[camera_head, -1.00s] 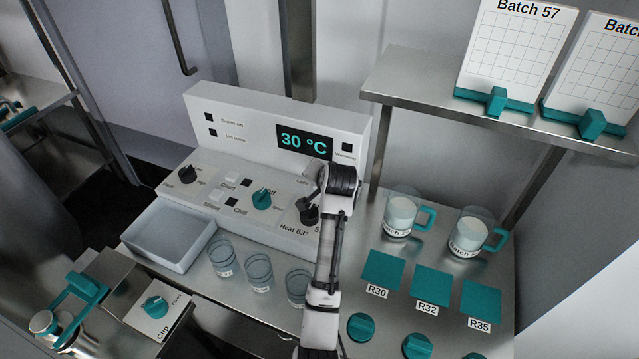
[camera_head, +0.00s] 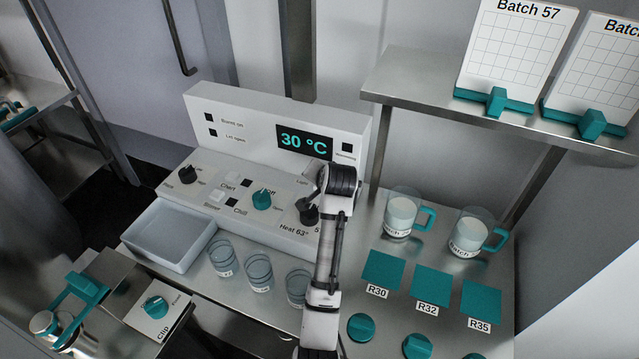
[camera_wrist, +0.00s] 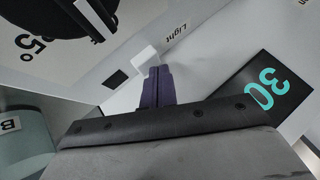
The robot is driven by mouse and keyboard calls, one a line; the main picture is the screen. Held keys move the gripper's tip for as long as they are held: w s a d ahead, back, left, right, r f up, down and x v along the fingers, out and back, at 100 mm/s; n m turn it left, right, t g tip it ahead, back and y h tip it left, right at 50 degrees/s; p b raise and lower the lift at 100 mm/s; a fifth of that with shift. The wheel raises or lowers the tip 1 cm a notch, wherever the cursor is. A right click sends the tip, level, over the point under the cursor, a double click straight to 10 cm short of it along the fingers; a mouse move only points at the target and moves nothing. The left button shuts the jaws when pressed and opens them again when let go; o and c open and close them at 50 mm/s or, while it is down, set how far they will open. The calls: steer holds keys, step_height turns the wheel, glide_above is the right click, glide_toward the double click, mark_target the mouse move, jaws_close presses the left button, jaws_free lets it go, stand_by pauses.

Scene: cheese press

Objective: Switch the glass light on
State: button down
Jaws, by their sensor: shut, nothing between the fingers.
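The white light switch (camera_wrist: 146,58) is a small block beside the "Light" label (camera_wrist: 177,32) in the wrist view. A dark square (camera_wrist: 115,79) lies close to it on the panel and looks unlit. My gripper (camera_wrist: 157,86) is shut and empty, its purple fingertips right at the switch; I cannot tell whether they touch it. In the head view my wrist hides the switch, at the right end of the white control panel (camera_head: 225,205).
The display (camera_head: 304,142) reads 30 °C. A black knob (camera_head: 308,213) is close to my gripper. Glasses (camera_head: 258,272) stand in front of the panel, near a white tray (camera_head: 165,240). Two mugs (camera_head: 402,214) (camera_head: 467,236) stand to the right, under a shelf (camera_head: 420,75).

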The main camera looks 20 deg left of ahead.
steer(key=shift+f, duration=0.2)
stand_by(0.4)
steer(key=shift+f, duration=0.3)
steer(key=shift+r+p, duration=0.3)
steer(key=shift+p, duration=0.25)
step_height(320, 180, up, 3)
steer(key=p, duration=0.2)
steer(key=shift+r+p, duration=0.1)
steer(key=shift+p, duration=0.25)
steer(key=shift+r+p, duration=0.85)
steer(key=shift+r, duration=0.65)
